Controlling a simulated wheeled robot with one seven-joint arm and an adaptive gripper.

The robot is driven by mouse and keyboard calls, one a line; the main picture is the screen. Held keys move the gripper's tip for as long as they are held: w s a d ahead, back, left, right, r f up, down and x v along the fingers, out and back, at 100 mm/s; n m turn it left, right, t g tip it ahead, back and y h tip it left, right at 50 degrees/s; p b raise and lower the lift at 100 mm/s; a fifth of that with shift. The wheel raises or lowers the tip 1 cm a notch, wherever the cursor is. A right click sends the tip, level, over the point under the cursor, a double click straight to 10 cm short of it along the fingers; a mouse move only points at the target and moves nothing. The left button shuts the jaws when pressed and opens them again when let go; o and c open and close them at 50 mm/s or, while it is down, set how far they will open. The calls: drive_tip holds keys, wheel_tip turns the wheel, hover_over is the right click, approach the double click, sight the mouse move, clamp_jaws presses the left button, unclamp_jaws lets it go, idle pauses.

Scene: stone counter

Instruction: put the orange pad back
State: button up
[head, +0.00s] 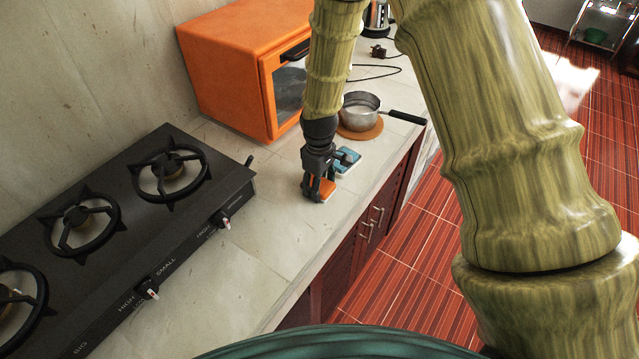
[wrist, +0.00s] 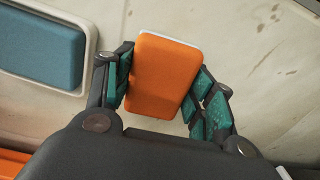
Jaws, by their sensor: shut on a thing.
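The orange pad (wrist: 160,75) is a small rounded block with a pale edge. In the wrist view it sits between both fingers of my gripper (wrist: 163,72), which is shut on it. In the head view the orange pad (head: 325,187) shows partly behind my gripper (head: 318,194), low over the counter; I cannot tell whether it touches the stone. A blue pad (wrist: 42,42) lies in a pale, shallow holder (wrist: 92,22) to the left in the wrist view. In the head view the blue pad (head: 346,158) is just beyond my gripper, partly hidden by it.
A saucepan (head: 358,104) stands on a round orange-brown mat (head: 373,132) beyond the blue pad, its handle over the counter's edge. An orange oven (head: 225,80) stands against the wall. A black gas stove (head: 125,210) is at left. The counter (head: 245,270) is clear in front.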

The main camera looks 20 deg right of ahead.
drive_tip(key=shift+f, duration=0.1)
drive_tip(key=o, duration=1.1)
drive_tip(key=shift+c, duration=0.2)
wheel_tip(320, 180, up, 12)
drive_tip(key=b, duration=0.3)
